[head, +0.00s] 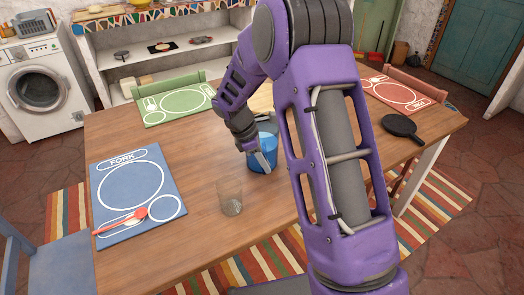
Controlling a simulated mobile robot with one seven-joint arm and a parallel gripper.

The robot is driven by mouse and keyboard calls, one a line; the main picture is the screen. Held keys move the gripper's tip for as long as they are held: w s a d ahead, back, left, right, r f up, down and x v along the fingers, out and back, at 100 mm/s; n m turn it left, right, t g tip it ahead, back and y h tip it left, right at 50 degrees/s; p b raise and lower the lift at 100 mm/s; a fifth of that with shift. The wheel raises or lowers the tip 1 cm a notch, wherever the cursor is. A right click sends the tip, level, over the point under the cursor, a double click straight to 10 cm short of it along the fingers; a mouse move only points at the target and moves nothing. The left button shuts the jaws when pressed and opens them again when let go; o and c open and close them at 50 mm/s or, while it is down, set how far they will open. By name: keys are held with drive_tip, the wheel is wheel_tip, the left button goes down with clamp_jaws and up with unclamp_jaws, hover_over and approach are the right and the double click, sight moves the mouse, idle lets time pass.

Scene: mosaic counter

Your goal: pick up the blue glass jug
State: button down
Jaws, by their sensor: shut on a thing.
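The blue glass jug (264,158) is near the middle of the wooden table, partly hidden behind my purple arm. My gripper (259,159) reaches down to its near left side and is shut on it. The jug looks upright. I cannot tell whether its base touches the table.
A clear glass (230,198) stands just left of and nearer than the jug. A blue placemat (115,200) with a red spoon (122,222) lies at left. A green placemat (180,104), a red placemat (393,93) and a black pan (401,127) lie farther back on the table (190,160).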

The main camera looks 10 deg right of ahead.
sight(265, 149)
drive_tip(key=shift+w+r, duration=0.1)
drive_tip(key=shift+r, duration=0.05)
idle(0.4)
wheel_tip(265, 149, up, 10)
drive_tip(key=shift+p, duration=0.9)
idle(1.5)
